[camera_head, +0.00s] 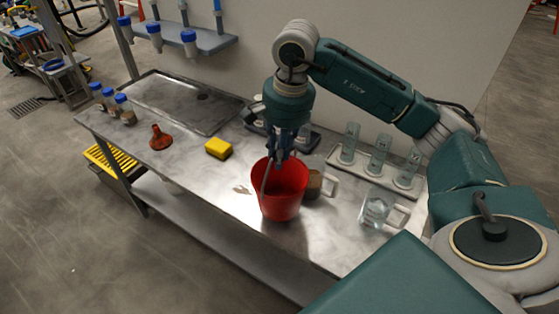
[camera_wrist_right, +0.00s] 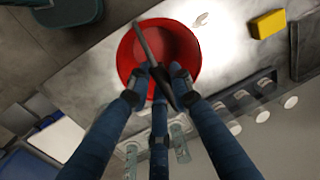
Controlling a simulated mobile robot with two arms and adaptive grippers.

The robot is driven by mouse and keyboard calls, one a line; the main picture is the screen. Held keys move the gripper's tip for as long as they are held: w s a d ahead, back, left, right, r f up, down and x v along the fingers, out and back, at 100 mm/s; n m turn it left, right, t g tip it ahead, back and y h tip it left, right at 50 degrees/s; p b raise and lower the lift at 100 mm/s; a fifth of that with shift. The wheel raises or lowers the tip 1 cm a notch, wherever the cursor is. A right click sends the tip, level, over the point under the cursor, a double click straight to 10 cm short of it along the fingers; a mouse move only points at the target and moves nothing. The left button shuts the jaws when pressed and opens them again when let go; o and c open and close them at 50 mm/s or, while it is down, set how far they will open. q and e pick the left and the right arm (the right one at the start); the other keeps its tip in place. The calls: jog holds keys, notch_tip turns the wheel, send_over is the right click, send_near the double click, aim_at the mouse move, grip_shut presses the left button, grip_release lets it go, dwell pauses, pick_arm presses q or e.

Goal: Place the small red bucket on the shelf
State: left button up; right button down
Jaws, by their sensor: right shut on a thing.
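The small red bucket (camera_head: 281,205) is upright at the front part of the steel table (camera_head: 245,180); I cannot tell whether its base touches the top. My right gripper (camera_head: 279,158) comes down from above at the bucket's mouth and is shut on its grey handle. In the right wrist view the bucket (camera_wrist_right: 190,50) shows from above, with the fingers (camera_wrist_right: 160,82) closed on the handle crossing its mouth. A lower shelf (camera_head: 215,225) runs under the table. My left gripper is not in view.
A brown-filled jug (camera_head: 313,184) stands just right of the bucket. A clear jug (camera_head: 374,208) and a rack with glass cylinders (camera_head: 379,155) are further right.

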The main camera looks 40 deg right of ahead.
notch_tip(320, 180, down, 4)
jog(key=shift+r, duration=0.2)
jog(key=c, duration=1.6)
grip_release()
jog(key=shift+o, duration=0.2)
